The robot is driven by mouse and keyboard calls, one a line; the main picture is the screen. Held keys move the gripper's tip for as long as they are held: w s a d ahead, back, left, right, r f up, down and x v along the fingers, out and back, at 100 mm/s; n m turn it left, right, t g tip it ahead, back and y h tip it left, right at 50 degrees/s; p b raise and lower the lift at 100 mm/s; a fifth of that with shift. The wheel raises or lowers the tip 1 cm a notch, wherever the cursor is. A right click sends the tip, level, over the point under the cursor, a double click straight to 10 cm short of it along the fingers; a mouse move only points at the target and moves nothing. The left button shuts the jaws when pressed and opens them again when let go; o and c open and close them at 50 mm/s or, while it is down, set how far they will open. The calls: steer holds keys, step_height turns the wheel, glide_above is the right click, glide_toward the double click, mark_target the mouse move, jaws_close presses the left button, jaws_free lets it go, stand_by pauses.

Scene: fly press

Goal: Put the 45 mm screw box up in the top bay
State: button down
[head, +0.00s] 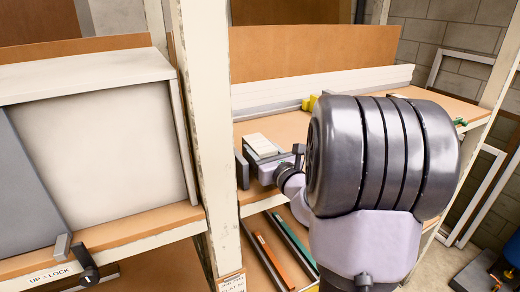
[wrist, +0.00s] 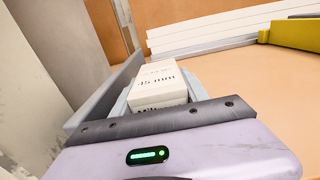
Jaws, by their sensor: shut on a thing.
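The 45 mm screw box (wrist: 158,88) is a small white carton with "45 mm" printed in black. My gripper (wrist: 155,95) is shut on it, with the box between the two fingers in the wrist view. In the head view the box (head: 261,145) shows pale between the jaws of my gripper (head: 264,158), over the wooden shelf (head: 285,128) just right of a white post. I cannot tell whether the box touches the shelf. My arm hides part of the shelf to the right. Which bay is the top bay is not clear.
A chipped white post (head: 208,130) stands close left of my gripper. White boards (head: 320,85) lie along the back of the shelf, with a yellow piece (head: 308,103) before them. A white-framed panel (head: 100,135) with a latch (head: 87,265) is at left. Green and red lengths lie in the lower bay.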

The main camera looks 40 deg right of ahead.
steer(key=shift+f, duration=0.15)
steer(key=c, duration=0.6)
jaws_free()
steer(key=shift+w, duration=0.2)
steer(key=shift+s, duration=0.15)
steer(key=shift+r, duration=0.25)
steer(key=b+v, duration=0.3)
steer(key=v, duration=0.9)
steer(key=shift+f, duration=0.15)
